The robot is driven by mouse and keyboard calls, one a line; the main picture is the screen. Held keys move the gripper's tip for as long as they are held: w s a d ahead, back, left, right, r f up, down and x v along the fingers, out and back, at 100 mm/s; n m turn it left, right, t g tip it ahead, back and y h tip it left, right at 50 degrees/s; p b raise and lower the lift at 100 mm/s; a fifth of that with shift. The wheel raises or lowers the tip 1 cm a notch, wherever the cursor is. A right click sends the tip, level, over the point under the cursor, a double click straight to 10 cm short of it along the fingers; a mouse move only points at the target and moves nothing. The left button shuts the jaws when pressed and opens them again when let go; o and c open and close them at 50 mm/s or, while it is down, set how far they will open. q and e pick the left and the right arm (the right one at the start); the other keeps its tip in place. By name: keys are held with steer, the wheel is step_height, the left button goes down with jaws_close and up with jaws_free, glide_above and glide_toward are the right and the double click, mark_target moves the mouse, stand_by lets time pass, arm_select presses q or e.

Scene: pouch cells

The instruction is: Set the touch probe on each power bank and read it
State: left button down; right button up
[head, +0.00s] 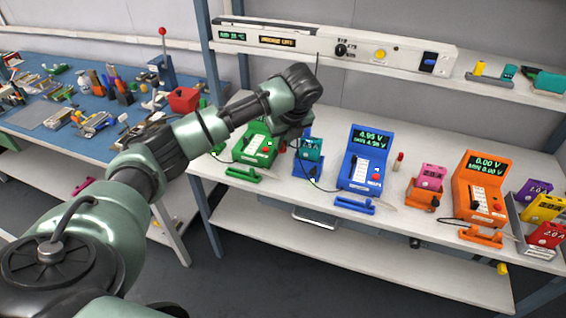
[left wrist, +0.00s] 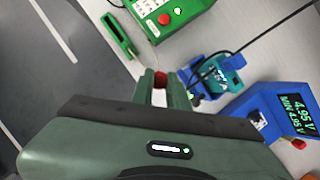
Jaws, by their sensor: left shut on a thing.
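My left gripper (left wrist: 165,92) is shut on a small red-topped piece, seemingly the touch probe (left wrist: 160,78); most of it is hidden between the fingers. In the head view this gripper is mostly hidden behind its own wrist, between the green meter (head: 256,146) and the teal power bank (head: 310,147). The teal power bank stands in a blue holder (left wrist: 208,82), apart from the fingers. The blue meter (head: 366,165) reads 4.95 V. The orange meter (head: 481,185) reads 0.00 V. A pink power bank (head: 432,177) stands in an orange holder (head: 421,196). My right gripper is not in view.
Purple (head: 534,190), yellow (head: 543,208) and red (head: 549,235) power banks stand in a grey rack at right. Green (head: 243,174), blue (head: 354,204) and orange (head: 480,237) cradles lie before the meters. A dark cable (left wrist: 262,32) crosses near the teal bank.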

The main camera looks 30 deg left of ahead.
arm_select(q)
step_height(320, 180, up, 4)
steer(key=shift+r, duration=0.55)
steer(key=r+p, duration=0.1)
steer(key=p, duration=0.1)
steer(key=shift+r+p, duration=0.25)
steer(key=shift+p, duration=0.05)
steer(key=shift+f, duration=0.15)
steer(key=w+d, duration=0.1)
steer(key=w, duration=0.2)
steer(key=w+d+f+p, duration=0.1)
steer(key=w+d, duration=0.1)
steer(key=w, duration=0.2)
steer(key=w+d+f, duration=0.1)
steer(key=w+d, duration=0.1)
steer(key=w, duration=0.2)
steer(key=shift+w+d, duration=0.15)
steer(key=shift+w, duration=0.1)
steer(key=shift+w+d, duration=0.1)
steer(key=shift+w, duration=0.25)
